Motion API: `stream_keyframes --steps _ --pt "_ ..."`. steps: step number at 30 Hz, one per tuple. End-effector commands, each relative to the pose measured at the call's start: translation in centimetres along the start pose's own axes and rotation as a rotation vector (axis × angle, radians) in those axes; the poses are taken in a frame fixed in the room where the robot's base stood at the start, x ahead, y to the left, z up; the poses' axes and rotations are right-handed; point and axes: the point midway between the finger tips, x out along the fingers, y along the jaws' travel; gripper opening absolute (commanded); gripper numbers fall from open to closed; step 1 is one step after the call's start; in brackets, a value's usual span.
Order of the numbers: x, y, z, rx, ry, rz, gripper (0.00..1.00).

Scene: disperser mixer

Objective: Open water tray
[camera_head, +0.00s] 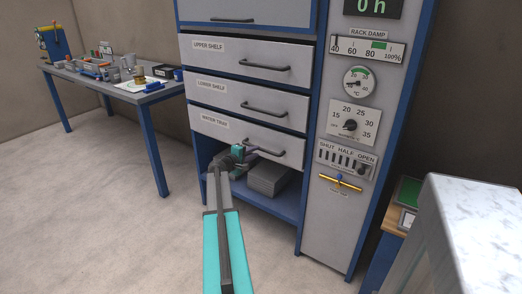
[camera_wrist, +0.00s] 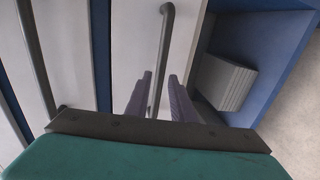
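The water tray (camera_head: 226,132) is the lowest labelled drawer of the cabinet. Its grey front looks flush with the drawers above. Its dark bar handle (camera_head: 276,153) is partly hidden by my gripper (camera_head: 250,150) in the head view. In the wrist view, my gripper (camera_wrist: 161,95) has its two purple fingers apart, one on each side of the handle (camera_wrist: 164,45). A gap shows between bar and fingers, so the gripper is open around the handle and not closed on it.
The lower shelf drawer (camera_head: 250,103) and upper shelf drawer (camera_head: 250,64) above are shut. A grey box (camera_head: 268,180) stands in the open bay below. A control panel (camera_head: 345,160) is at right, a cluttered workbench (camera_head: 115,88) at left. The floor in front is clear.

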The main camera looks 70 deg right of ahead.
Motion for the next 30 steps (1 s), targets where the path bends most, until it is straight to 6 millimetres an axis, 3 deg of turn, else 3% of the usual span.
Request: stream_keyframes --steps 15,30 --pt "5.5 -0.1 -0.1 0.001 0.001 -0.001 0.22" --pt "6.2 -0.1 -0.1 0.0 0.001 -0.001 0.22"
